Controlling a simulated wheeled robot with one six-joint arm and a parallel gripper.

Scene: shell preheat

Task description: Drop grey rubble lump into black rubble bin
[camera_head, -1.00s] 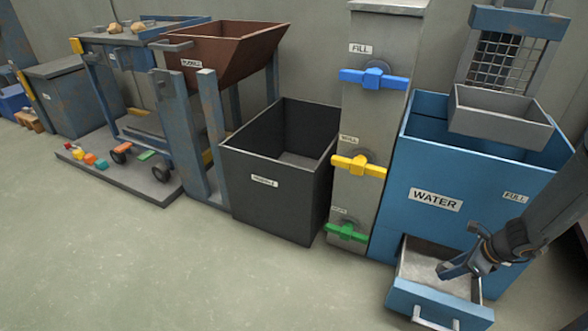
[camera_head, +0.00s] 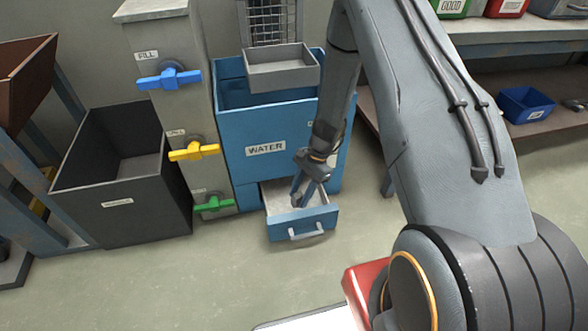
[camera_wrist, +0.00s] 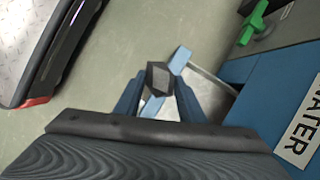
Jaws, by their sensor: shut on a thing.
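The black rubble bin (camera_head: 150,215) stands open on the floor at the left in the head view, left of the grey valve column. My gripper (camera_head: 302,192) is over the pulled-out drawer under the blue water tank, to the right of the bin. In the wrist view my gripper (camera_wrist: 159,88) is shut on the dark grey rubble lump (camera_wrist: 158,75), which sits between the fingertips. In the head view the lump is too small to make out. The bin is outside the wrist view.
The column (camera_head: 168,115) with blue, yellow and green valve handles stands between the bin and the water tank (camera_head: 270,150). The open drawer (camera_head: 304,222) juts out low from the tank. A rusty hopper (camera_head: 22,80) stands at the far left. The floor before the bin is clear.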

